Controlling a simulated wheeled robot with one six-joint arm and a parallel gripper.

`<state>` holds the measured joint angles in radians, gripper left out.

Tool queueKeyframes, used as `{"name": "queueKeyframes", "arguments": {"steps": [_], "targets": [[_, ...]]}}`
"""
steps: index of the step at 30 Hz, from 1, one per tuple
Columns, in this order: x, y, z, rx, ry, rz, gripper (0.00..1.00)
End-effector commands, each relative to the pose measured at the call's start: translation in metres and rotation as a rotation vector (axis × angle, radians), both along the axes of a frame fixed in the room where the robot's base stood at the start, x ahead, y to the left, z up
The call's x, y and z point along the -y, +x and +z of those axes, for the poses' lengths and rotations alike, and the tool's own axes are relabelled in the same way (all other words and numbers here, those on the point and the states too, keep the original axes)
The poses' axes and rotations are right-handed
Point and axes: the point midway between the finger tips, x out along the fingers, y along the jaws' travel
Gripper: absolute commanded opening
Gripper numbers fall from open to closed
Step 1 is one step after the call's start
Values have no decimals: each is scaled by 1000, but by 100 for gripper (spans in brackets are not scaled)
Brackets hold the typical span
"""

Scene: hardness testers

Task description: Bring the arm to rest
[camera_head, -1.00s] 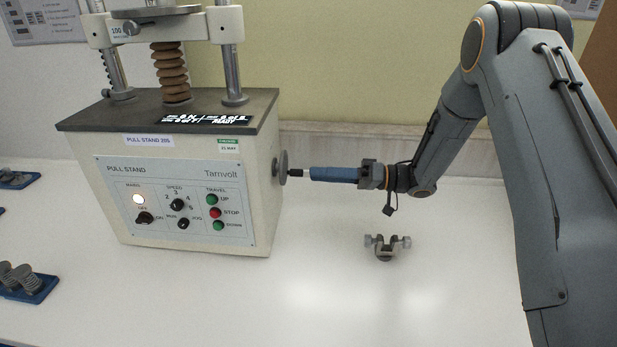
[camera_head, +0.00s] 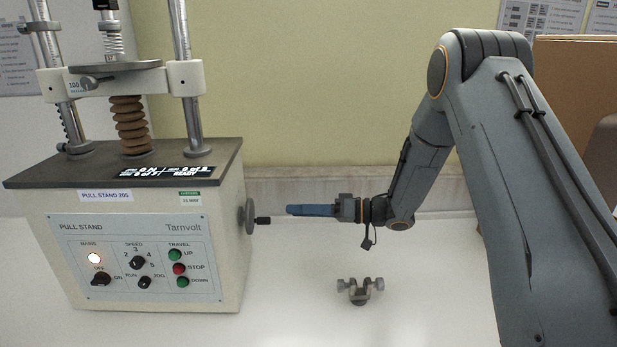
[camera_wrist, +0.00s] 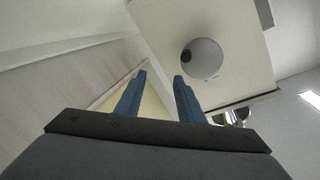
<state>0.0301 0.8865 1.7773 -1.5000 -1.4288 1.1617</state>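My gripper (camera_head: 288,210) is at the end of my outstretched arm, to the right of the pull stand (camera_head: 140,258). Its two blue fingers point left at the stand's handwheel (camera_head: 249,216) and black crank knob (camera_head: 264,220), with a small gap between fingertips and knob. In the wrist view the fingers (camera_wrist: 160,78) stand apart with nothing between them. The round handwheel (camera_wrist: 207,60) with its dark knob (camera_wrist: 187,55) shows ahead, beyond the right fingertip. The stand's mains lamp is lit and its display reads READY.
A small grey clamp with two thumbscrews (camera_head: 359,291) lies on the white bench (camera_head: 420,300) below my gripper. A wall (camera_head: 330,90) stands behind the bench. The bench around the clamp is clear. A brown box-like panel (camera_head: 575,90) is at the far right.

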Motion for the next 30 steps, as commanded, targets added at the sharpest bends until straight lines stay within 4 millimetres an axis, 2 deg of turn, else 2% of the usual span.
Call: {"name": "queueKeyframes", "arguments": {"steps": [3, 7, 10, 13, 17, 20, 21, 24, 27, 30], "targets": [[19, 36, 12, 103, -152, -235, 35], [62, 59, 15, 154, -361, -478, 35], [104, 57, 13, 142, -537, -631, 35], [148, 36, 8, 84, -714, -747, 35], [199, -20, -3, -53, -935, -835, 35], [226, -82, -12, -201, -1080, -845, 35], [233, -108, -16, -263, -1129, -836, 35], [242, -173, -22, -416, -1214, -790, 35], [240, -228, -25, -542, -1261, -726, 35], [235, -267, -26, -631, -1277, -670, 35]]}}
